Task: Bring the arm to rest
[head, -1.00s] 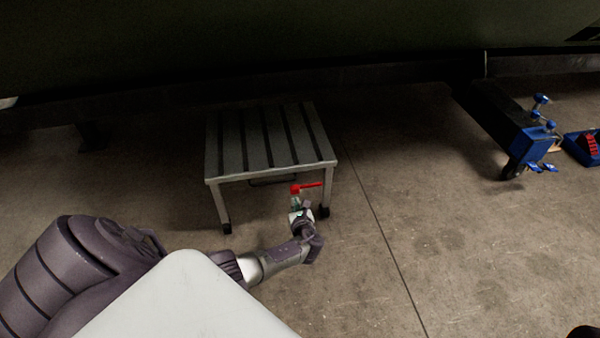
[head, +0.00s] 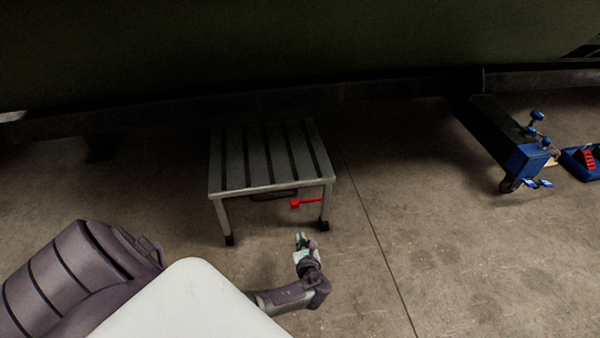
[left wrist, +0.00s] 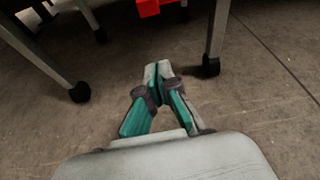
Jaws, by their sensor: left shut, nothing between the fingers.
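My left arm comes in from the lower left of the head view. Its left gripper (head: 301,238) is over the floor in front of the slatted step stool's right front leg. In the left wrist view the left gripper (left wrist: 158,72) has its fingertips together, with nothing between them. My right gripper does not show in either view.
The grey slatted stool (head: 268,188) stands on the concrete floor. A red-handled thing (head: 305,203) shows under its front right edge; its red part is also in the left wrist view (left wrist: 150,8). A blue wheeled stand (head: 525,160) and blue tray (head: 583,174) are at right.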

